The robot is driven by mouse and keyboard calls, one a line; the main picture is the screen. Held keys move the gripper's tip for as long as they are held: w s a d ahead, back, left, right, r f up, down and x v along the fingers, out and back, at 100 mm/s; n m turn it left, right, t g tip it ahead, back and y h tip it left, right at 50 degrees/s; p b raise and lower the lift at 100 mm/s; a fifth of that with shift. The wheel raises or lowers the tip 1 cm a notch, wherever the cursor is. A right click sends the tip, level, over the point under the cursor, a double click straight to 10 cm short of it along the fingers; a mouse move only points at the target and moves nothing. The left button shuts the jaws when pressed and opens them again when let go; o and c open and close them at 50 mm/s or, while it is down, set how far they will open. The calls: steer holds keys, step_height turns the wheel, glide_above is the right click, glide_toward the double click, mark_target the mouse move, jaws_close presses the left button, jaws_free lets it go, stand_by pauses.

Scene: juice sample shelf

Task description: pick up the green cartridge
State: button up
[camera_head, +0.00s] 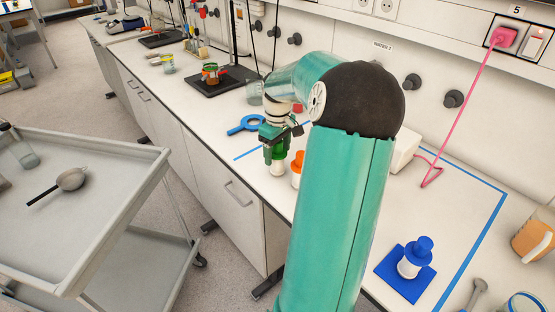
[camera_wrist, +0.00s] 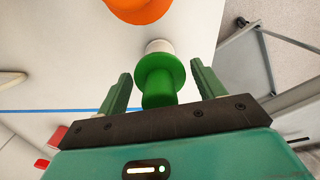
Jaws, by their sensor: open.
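The green cartridge (camera_head: 277,168) stands on the white bench, with a white lower body and a green top, below my gripper (camera_head: 274,145). In the wrist view the green cartridge (camera_wrist: 158,82) shows its round green flange and stem between the two fingers of my gripper (camera_wrist: 160,72). The fingers are apart, with a visible gap on each side of the green part. In the head view the gripper partly hides the green top.
An orange-topped cartridge (camera_head: 297,170) stands close to the right of the green one. A blue cartridge (camera_head: 411,261) stands on a blue pad (camera_head: 389,267). A blue ring-shaped tool (camera_head: 243,125) lies behind. A grey cart (camera_head: 120,215) stands left, across a floor gap.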

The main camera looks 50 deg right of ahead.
steer(key=c, duration=0.9)
